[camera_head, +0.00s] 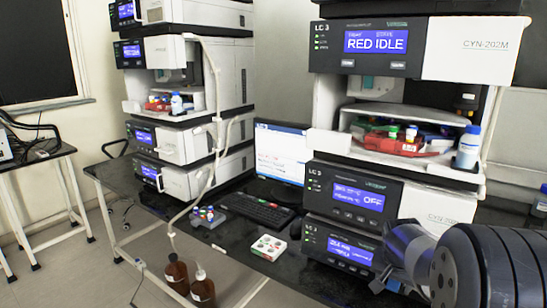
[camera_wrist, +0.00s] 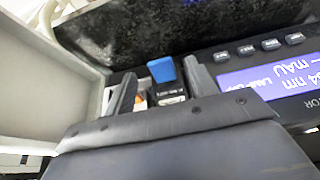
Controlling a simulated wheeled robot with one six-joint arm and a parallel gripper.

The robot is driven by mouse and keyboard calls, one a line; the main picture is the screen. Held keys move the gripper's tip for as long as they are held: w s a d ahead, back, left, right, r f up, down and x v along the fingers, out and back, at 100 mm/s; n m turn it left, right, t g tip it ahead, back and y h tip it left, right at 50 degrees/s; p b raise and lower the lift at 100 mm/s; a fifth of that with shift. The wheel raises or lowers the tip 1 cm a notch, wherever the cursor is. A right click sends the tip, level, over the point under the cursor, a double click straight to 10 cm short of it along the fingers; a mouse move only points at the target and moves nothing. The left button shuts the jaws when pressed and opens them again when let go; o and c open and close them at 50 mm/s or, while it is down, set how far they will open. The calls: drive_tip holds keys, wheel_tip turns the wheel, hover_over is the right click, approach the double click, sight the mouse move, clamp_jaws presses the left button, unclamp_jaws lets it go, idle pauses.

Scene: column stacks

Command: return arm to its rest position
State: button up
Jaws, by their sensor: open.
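My arm (camera_head: 480,265) reaches in from the lower right in the head view. My gripper (camera_head: 388,280) is in front of the right-hand column stack (camera_head: 350,245), low beside its bottom module. In the wrist view the two dark fingers of my gripper (camera_wrist: 160,80) stand apart. A blue-capped item (camera_wrist: 163,72) with a dark body shows in the gap between them. I cannot tell whether it lies between the fingers or beyond them, and its lower part is hidden by the gripper body.
A module with a lit screen (camera_wrist: 275,75) is close on the right in the wrist view. The left column stack (camera_head: 190,140), monitor (camera_head: 280,150), keyboard (camera_head: 258,208), vial rack (camera_head: 207,216) and white tray (camera_head: 268,247) share the dark bench. Brown bottles (camera_head: 203,288) stand below.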

drive_tip(key=shift+x, duration=1.1)
drive_tip(key=shift+s+a, duration=0.15)
drive_tip(key=s+a+b, duration=0.3)
drive_tip(key=s+a, duration=0.6)
drive_tip(key=s, duration=0.5)
drive_tip(key=shift+a, duration=0.25)
drive_tip(key=shift+s, duration=0.15)
